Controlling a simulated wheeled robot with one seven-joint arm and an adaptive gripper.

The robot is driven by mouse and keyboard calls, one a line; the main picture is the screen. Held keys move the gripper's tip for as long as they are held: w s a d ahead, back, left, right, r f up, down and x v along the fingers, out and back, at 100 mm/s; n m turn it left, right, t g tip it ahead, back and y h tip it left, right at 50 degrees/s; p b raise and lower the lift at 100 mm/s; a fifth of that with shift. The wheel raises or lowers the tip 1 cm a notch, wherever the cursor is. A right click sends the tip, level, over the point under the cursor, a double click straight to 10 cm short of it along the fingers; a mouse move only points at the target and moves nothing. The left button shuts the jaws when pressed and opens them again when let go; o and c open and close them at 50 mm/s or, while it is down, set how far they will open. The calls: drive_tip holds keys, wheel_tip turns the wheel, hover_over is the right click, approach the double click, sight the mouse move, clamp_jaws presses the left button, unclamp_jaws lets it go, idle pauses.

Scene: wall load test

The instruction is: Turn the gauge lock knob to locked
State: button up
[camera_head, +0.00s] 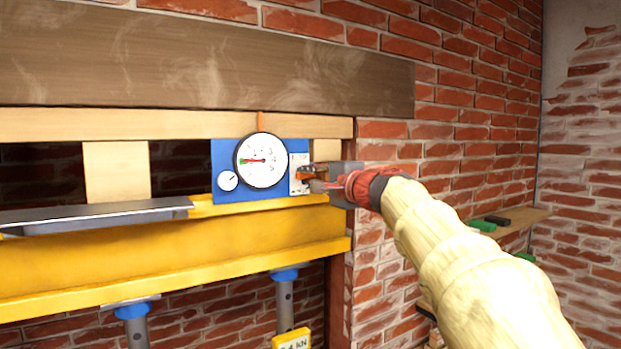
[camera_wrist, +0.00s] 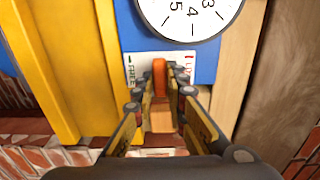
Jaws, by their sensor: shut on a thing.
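The gauge lock knob is an orange lever (camera_wrist: 160,95) on a white plate (camera_wrist: 140,65). In the wrist view the plate has green "FREE" lettering on the left and partly hidden red lettering on the right. The lever stands about upright in that view, between the two markings. My gripper (camera_wrist: 160,88) has its fingers on both sides of the lever and is shut on it. In the head view my gripper (camera_head: 314,178) reaches the plate (camera_head: 298,160) from the right and mostly hides the knob.
The plate sits on a blue panel (camera_head: 226,155) beside a large white dial (camera_head: 262,160) and a smaller dial (camera_head: 228,181). A yellow beam (camera_head: 170,255) runs below, with a dark metal plate (camera_head: 100,212) on it. A brick wall (camera_head: 450,120) and small shelf (camera_head: 515,222) are on the right.

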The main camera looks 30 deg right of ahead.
drive_tip(key=shift+f+n+b, duration=0.15)
drive_tip(key=shift+n+b, duration=0.15)
drive_tip(key=shift+b, duration=0.3)
clamp_jaws()
drive_tip(key=n+b, duration=1.2)
drive_tip(key=b, duration=0.2)
drive_tip(key=shift+w+f+n, duration=0.1)
drive_tip(key=shift+f+n, duration=0.05)
drive_tip(key=shift+n, duration=0.15)
drive_tip(key=n+b, duration=0.2)
drive_tip(key=n, duration=0.2)
drive_tip(key=shift+n+b, duration=0.3)
drive_tip(key=shift+b, duration=0.05)
drive_tip(key=o, duration=0.8)
unclamp_jaws()
drive_tip(key=shift+r, duration=0.25)
